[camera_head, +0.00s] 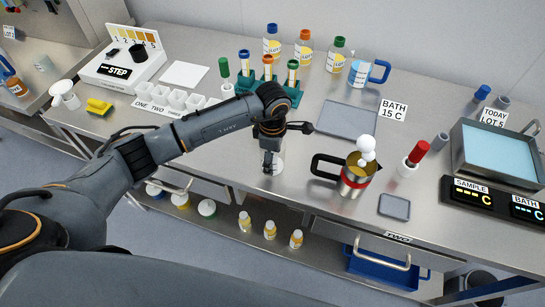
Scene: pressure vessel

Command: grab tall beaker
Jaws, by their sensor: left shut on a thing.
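My left arm reaches in from the left, and its gripper (269,166) points down at the steel bench near its front edge. It is shut on a pale, see-through vessel (279,164), which looks like the tall beaker. The fingers hide much of the vessel. It is low, at or just above the bench top; I cannot tell if it touches. My right gripper is not in view.
Right of the gripper stands a metal jug (354,182) with a black handle and yellow contents. A grey tray (346,120) lies behind it. A green tube rack (262,82) and several bottles stand at the back. A water bath (497,152) is at the right.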

